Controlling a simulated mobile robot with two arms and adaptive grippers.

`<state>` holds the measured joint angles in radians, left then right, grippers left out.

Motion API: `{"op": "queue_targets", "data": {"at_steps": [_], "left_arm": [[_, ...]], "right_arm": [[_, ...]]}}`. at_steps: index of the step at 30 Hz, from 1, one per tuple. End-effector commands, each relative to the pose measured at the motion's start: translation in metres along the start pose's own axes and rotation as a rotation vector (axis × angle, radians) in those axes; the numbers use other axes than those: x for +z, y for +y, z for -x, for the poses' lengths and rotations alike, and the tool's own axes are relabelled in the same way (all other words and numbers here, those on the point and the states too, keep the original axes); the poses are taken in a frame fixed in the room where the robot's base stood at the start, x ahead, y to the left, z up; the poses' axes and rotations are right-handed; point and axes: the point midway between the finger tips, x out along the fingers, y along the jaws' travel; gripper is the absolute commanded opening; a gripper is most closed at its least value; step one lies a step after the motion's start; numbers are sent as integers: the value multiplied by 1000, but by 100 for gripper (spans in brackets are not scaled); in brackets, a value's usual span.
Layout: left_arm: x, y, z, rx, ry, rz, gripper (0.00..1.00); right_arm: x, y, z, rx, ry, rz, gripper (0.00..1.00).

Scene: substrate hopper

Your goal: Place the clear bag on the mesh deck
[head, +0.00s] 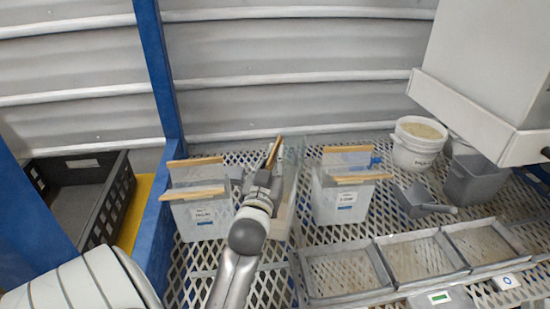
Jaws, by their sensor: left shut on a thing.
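My left gripper (268,172) is over the mesh deck (188,265), shut on the wooden strip (274,152) at the top of a clear bag (292,165). The bag hangs below and right of the gripper, between two labelled containers, with pale contents low down. My arm hides much of it, and I cannot tell whether its bottom touches the mesh. My right gripper is not in view.
Labelled clear containers with wooden strips stand left (201,218) and right (341,203) of the bag. A grey scoop (418,200), white bucket (414,152) and grey bin (474,182) are further right. Shallow trays (420,260) fill the front right. A black crate (118,198) is far left.

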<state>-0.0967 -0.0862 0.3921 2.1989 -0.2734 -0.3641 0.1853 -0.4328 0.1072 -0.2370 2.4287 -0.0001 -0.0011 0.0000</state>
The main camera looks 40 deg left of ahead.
Motion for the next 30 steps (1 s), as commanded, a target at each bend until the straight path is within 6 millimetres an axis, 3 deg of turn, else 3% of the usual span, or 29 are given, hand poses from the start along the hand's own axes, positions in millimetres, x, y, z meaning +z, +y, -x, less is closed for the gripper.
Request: {"op": "queue_targets", "data": {"at_steps": [4,5,10,22,30], "left_arm": [[0,0,0,0,4,0,0],[0,0,0,0,4,0,12],[0,0,0,0,2,0,33],[-3,0,-1,0,-1,0,34],[-48,-1,-7,0,7,0,34]], "right_arm": [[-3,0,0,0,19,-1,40],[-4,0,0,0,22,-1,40],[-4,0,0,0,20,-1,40],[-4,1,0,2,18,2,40],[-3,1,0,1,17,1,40]]}}
